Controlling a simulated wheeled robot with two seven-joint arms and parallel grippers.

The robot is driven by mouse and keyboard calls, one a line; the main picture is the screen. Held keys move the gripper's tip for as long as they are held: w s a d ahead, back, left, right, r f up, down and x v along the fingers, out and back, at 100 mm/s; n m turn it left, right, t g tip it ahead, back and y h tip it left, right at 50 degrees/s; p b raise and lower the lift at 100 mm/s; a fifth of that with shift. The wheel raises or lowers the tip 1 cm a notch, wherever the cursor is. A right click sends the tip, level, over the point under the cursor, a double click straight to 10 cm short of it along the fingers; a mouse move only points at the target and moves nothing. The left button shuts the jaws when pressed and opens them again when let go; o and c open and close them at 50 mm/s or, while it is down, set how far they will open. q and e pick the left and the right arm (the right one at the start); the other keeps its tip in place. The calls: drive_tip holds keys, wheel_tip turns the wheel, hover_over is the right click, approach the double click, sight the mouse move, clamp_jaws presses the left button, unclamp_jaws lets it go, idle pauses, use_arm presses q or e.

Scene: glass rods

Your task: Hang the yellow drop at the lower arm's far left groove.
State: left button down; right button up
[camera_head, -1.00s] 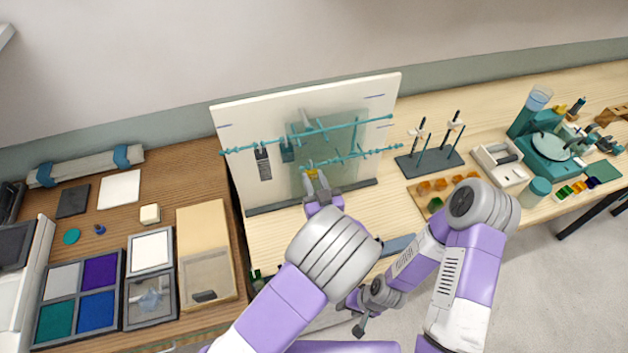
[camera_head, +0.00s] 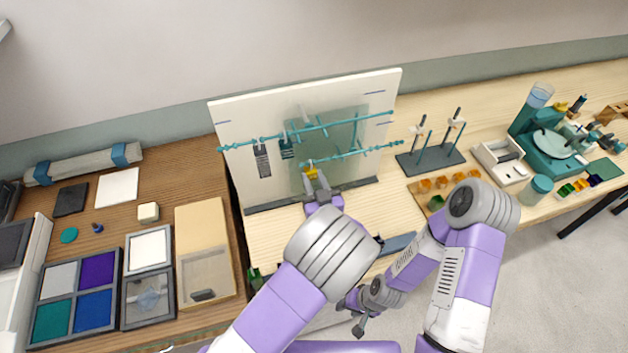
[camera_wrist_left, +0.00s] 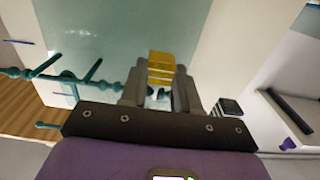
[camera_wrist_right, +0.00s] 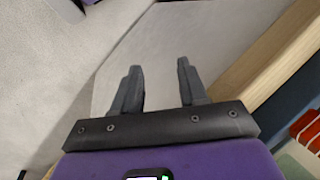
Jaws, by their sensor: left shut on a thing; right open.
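My left gripper (camera_head: 313,176) is shut on the yellow drop (camera_head: 311,173), just in front of the upright panel. The drop also shows between the fingertips in the left wrist view (camera_wrist_left: 161,68). The lower arm (camera_head: 362,153) is a teal glass rod with small knobs; its left end lies right by the drop and is partly hidden. I cannot tell whether the drop touches it. In the left wrist view a teal knobbed rod (camera_wrist_left: 35,74) runs in from the left. My right gripper (camera_wrist_right: 158,80) is open and empty, low at the front, away from the panel.
A longer upper teal rod (camera_head: 262,140) crosses the white panel (camera_head: 235,112), with a dark striped piece (camera_head: 263,160) hanging from it. A stand with upright rods (camera_head: 430,160) and a tray of orange pieces (camera_head: 445,186) are to the right.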

use_arm(q)
drive_tip(key=c, duration=0.7)
unclamp_jaws()
drive_tip(key=shift+c, duration=0.2)
